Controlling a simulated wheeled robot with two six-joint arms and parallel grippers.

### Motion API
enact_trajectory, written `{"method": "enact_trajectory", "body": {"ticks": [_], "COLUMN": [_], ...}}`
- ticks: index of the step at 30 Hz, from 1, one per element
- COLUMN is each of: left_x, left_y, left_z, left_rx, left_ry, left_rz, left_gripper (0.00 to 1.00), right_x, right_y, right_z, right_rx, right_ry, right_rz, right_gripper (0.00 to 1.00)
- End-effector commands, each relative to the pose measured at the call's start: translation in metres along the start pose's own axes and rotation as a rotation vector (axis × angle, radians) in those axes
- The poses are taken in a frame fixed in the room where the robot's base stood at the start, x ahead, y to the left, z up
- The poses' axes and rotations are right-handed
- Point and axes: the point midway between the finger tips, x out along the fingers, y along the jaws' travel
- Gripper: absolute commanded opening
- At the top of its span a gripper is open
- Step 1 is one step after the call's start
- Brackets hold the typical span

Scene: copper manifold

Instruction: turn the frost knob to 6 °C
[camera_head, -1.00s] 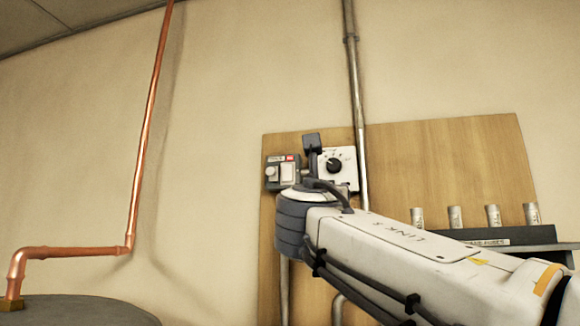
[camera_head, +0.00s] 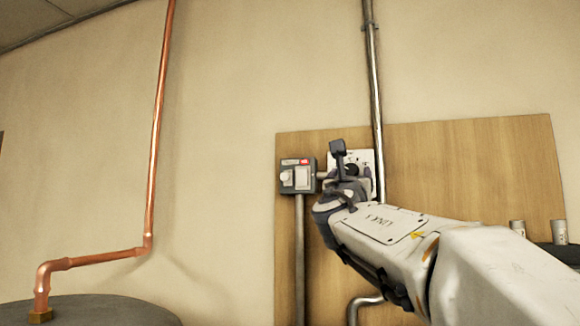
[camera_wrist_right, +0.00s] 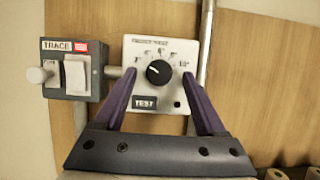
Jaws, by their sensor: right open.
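The white thermostat box (camera_wrist_right: 172,38) is on the wooden board, with the round black frost knob (camera_wrist_right: 158,73) on its face. A pale mark on the knob points to the upper left, left of the top scale figure, which looks like 6°. A 10° figure is to the right. My right gripper (camera_wrist_right: 158,82) is open, with its purple fingers either side of the knob and apart from it in this view; their depth to the knob is unclear. In the head view my right gripper (camera_head: 341,166) partly covers the box (camera_head: 365,158). My left gripper is not in view.
A grey TRACE switch box (camera_wrist_right: 76,86) with a white rocker and a red label is just left of the thermostat. A vertical metal pipe (camera_head: 374,85) runs close along its right. A copper pipe (camera_head: 158,130) rises at far left.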

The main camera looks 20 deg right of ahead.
Motion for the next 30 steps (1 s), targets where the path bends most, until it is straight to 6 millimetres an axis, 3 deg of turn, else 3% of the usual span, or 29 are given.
{"method": "enact_trajectory", "body": {"ticks": [9,11,15,30], "left_x": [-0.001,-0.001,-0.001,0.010], "left_y": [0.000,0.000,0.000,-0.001], "left_z": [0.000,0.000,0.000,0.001], "left_rx": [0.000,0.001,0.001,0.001], "left_ry": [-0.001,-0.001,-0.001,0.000], "left_rz": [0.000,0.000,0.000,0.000], "left_gripper": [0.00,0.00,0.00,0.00], "right_x": [0.003,0.003,0.003,0.002], "right_y": [0.000,0.000,0.000,0.002], "right_z": [-0.001,-0.001,-0.001,-0.002], "right_rx": [0.000,0.000,0.000,0.106], "right_ry": [0.000,0.000,0.000,-0.002], "right_rz": [0.000,0.000,0.000,-0.042], "right_gripper": [0.73,0.54,0.01,0.00]}}
